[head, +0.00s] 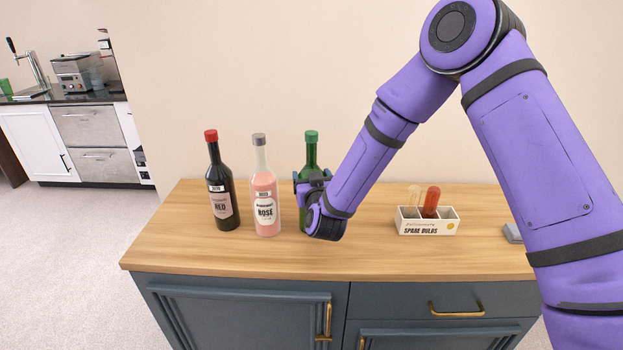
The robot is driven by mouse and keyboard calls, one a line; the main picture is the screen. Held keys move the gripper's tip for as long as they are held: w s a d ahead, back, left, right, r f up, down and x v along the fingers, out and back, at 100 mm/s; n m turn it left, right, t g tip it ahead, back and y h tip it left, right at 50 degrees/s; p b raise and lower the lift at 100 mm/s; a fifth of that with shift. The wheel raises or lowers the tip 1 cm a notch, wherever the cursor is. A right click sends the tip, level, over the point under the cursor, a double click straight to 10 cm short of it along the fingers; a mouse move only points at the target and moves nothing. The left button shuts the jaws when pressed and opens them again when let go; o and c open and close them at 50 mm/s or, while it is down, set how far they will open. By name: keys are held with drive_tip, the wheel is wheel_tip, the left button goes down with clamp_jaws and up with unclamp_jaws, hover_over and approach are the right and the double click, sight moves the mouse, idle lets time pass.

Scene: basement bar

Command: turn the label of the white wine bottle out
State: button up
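A green glass bottle with a green cap (311,152) stands upright on the wooden counter, third in a row of bottles. No label shows on its visible part, so I cannot read whether it is the white wine. The other two labels read red and rosé. My gripper (311,181) is at the green bottle's middle, coming from the front right, and covers much of its body. Finger parts show at both sides of the bottle. I cannot tell whether they press on it.
The dark red wine bottle (222,185) and the pink rosé bottle (265,190) stand to the left, labels facing me. A white "spare bulbs" box (428,227) stands to the right. The wooden counter (230,255) is clear in front. A grey object (513,233) lies at the right.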

drive_tip(key=m+h, duration=0.2)
drive_tip(key=h, duration=0.1)
drive_tip(key=m+h, duration=0.2)
drive_tip(key=h, duration=0.2)
drive_tip(key=shift+m+h, duration=0.3)
drive_tip(key=shift+m, duration=0.1)
drive_tip(key=o, duration=0.8)
drive_tip(key=shift+c, duration=0.2)
drive_tip(key=shift+n+g+y, duration=0.15)
drive_tip(key=shift+n+y, duration=1.45)
drive_tip(key=shift+y, duration=0.9)
drive_tip(key=shift+n+g+y, duration=0.15)
drive_tip(key=shift+n+y, duration=1.45)
drive_tip(key=shift+y, duration=0.9)
